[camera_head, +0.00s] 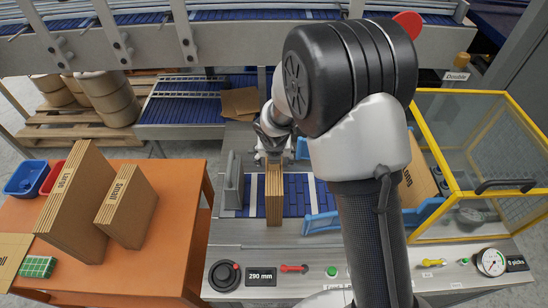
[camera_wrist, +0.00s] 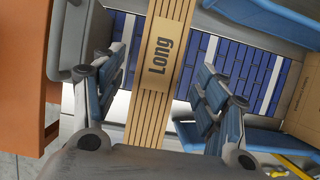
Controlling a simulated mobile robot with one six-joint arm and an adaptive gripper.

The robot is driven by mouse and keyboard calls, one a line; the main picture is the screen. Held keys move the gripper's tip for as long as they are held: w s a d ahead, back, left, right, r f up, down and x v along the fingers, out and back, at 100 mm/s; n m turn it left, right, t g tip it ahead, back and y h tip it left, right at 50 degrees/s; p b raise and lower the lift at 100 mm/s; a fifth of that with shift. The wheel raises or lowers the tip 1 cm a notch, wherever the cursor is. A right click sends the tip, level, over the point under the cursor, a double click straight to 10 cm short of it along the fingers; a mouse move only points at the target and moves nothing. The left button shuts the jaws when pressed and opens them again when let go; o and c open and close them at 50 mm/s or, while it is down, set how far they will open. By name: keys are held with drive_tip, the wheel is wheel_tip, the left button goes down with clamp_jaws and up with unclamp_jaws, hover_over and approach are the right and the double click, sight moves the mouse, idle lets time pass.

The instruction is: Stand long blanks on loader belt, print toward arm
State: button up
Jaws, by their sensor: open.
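A brown bundle of long blanks (camera_head: 274,193) stands on edge on the blue loader belt (camera_head: 296,196). In the wrist view this bundle (camera_wrist: 166,50) runs down between my fingers, and its printed word "Long" is readable. My gripper (camera_head: 273,158) is at its far end in the head view. In the wrist view my gripper (camera_wrist: 155,85) is open, one finger on each side of the bundle, with visible gaps.
A small bundle (camera_head: 127,207) stands beside the table's long one. A grey plate (camera_head: 234,182) stands left of the belt bundle, and blue guides (camera_head: 322,222) lie right. A yellow-framed guard (camera_head: 432,150) closes off the right. Blue (camera_head: 25,178) and red bins sit on the table.

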drive_tip(key=shift+p+v, duration=0.65)
drive_tip(key=shift+v, duration=1.7)
drive_tip(key=s+d+r+m+h, duration=0.1)
drive_tip(key=s+d+r+m, duration=0.4)
drive_tip(key=r+m, duration=0.3)
drive_tip(key=s+d+r+m, duration=0.5)
drive_tip(key=d+r+m, duration=0.1)
drive_tip(key=r+m, duration=0.3)
drive_tip(key=s+d+r+m, duration=0.1)
drive_tip(key=s+r+m, duration=0.1)
drive_tip(key=s+m, duration=0.7)
drive_tip(key=s+d+r+m+y, duration=0.1)
drive_tip(key=s+r+m, duration=0.2)
drive_tip(key=s+m, duration=0.7)
drive_tip(key=shift+s+d, duration=0.4)
drive_tip(key=shift+s, duration=0.05)
wheel_tip(320, 180, down, 4)
drive_tip(key=b, duration=0.4)
drive_tip(key=shift+f, duration=0.2)
